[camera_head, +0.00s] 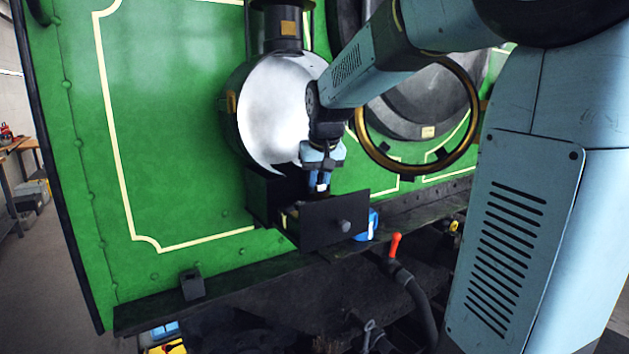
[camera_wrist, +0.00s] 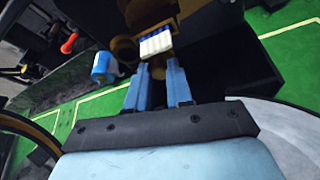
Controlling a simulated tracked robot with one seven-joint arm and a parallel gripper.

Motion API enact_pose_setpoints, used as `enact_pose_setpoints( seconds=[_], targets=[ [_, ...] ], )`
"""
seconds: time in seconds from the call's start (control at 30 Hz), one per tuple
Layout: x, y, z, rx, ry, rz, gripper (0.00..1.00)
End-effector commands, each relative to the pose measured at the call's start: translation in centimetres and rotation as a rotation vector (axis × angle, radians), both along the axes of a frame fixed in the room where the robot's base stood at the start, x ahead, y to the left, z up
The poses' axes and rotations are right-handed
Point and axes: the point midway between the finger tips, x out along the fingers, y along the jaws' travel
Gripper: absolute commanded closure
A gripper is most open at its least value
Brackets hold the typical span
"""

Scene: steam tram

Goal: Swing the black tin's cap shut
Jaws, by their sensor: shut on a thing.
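My gripper (camera_head: 320,187) points down over an open black drawer-like box (camera_head: 325,222) below the lamp. In the wrist view its two blue fingers (camera_wrist: 159,69) are close together on a small dark brown piece (camera_wrist: 158,73). I cannot tell whether this piece is the black tin's cap. Just beyond the fingertips is a row of white sticks with blue ends (camera_wrist: 155,43), beside dark brown walls. I cannot make out the tin's outline or how far its cap stands open. In the head view, the gripper and box front hide this spot.
The box front carries a grey round knob (camera_head: 345,226). A blue and white can (camera_wrist: 103,66) stands beside the box. The large round lamp (camera_head: 275,110) and a brass ring (camera_head: 470,115) are close to my arm. A red-handled lever (camera_head: 395,243) rises at the lower right.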

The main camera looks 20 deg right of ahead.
Motion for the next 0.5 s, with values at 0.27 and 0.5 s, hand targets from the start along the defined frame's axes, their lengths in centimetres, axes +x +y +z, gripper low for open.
enact_pose_setpoints(
  seconds=[0.27,0.5],
  targets=[
    [-0.6,-0.8,0.0,0.002,0.0,0.255,1.0],
    [-0.9,-1.5,0.0,0.001,0.0,0.482,1.0]
  ],
)
